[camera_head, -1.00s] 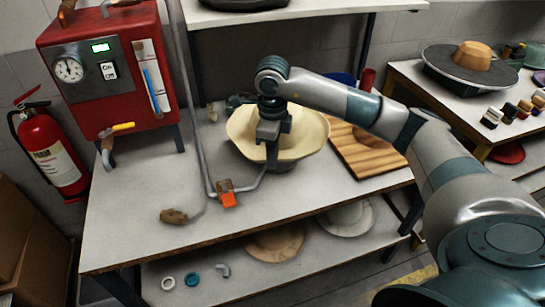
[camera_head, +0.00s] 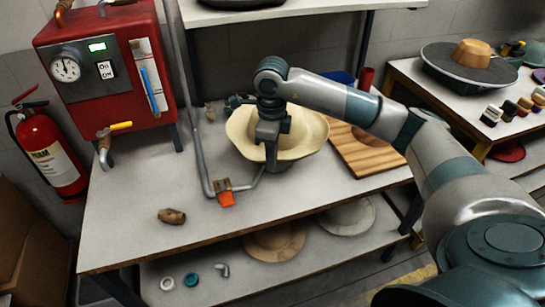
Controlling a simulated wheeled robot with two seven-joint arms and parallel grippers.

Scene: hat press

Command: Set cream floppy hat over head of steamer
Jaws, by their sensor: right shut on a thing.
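The cream floppy hat (camera_head: 304,128) is at the middle of the workbench in the head view, with its wide brim spread and wavy. My right gripper (camera_head: 271,160) reaches over it from the right and is shut on the hat, pointing down at its near side. The steamer head under the hat is mostly hidden; a dark grey part (camera_head: 283,167) shows just below the near brim. A grey pipe (camera_head: 250,181) with an orange-handled valve (camera_head: 226,196) runs to this spot. I cannot tell how far down the hat sits. My left gripper is not in view.
A red boiler (camera_head: 105,75) stands at the back left, with a fire extinguisher (camera_head: 48,152) beside it. A wooden board (camera_head: 365,152) lies right of the hat. A brown wooden piece (camera_head: 171,216) lies on the bare front left of the workbench (camera_head: 130,210).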

